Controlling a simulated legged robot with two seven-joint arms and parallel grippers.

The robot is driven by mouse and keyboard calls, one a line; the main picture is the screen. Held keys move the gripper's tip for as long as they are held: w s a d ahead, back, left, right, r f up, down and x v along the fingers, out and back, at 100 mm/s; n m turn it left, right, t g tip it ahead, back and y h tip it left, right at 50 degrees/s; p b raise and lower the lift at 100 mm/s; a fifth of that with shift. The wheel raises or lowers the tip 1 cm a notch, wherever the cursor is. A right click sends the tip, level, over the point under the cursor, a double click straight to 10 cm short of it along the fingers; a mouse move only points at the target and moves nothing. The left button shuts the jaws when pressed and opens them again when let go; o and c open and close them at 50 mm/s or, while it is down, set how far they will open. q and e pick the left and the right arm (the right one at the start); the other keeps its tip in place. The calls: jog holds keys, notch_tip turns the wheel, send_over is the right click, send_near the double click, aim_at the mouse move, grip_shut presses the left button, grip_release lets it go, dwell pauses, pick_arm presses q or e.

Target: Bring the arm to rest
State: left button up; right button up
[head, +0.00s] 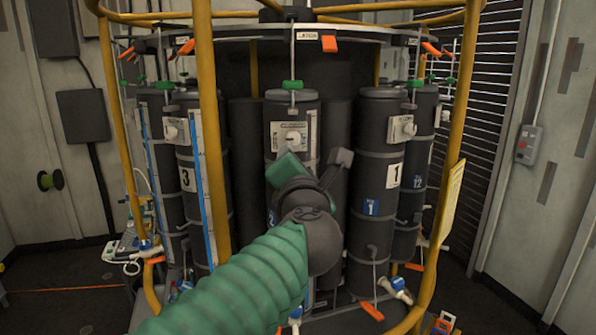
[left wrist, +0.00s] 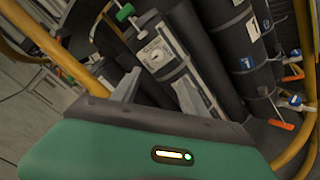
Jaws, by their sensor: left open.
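My left arm, in a ribbed green sleeve, reaches up from the bottom of the head view. Its left gripper (head: 316,163) is in front of the middle dark cylinder (head: 292,110) of the rosette. In the left wrist view the two grey fingers of the left gripper (left wrist: 157,82) stand apart with nothing visible between them. A white valve plate (head: 289,137) on the middle cylinder lies just beyond the gripper; it also shows in the left wrist view (left wrist: 156,55). I cannot tell the exact gap. My right gripper is not in view.
A yellow tube frame (head: 207,130) surrounds several dark cylinders, including a right one (head: 378,150) marked 1. Orange-handled valves and a blue-white fitting (head: 395,287) sit low. A grey switch box (head: 528,145) is on the right wall. Floor shows at the left.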

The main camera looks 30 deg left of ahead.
pick_arm(q)
jog(key=shift+a+f, duration=0.1)
jog(key=shift+a, duration=0.05)
jog(key=w+d+f+m+g+h, duration=0.1)
jog(key=d+f+m+h, duration=0.25)
jog(key=f+m, duration=0.5)
jog(key=w+d+f+m+g+h, duration=0.1)
jog(key=d+f+m+h, duration=0.4)
jog(key=f, duration=0.6)
jog(key=w+d+f+m+g+h, duration=0.1)
jog(key=d+f+m, duration=0.2)
jog(key=f+m, duration=0.55)
jog(key=s+f+m+g, duration=0.9)
jog(key=s+f+m, duration=0.1)
jog(key=s+f, duration=1.1)
notch_tip(320, 180, down, 3)
jog(key=shift+s+d+r+m, duration=0.2)
jog(key=shift+s+d+m, duration=0.05)
jog(key=shift+s+m, duration=0.15)
jog(key=shift+h, duration=0.25)
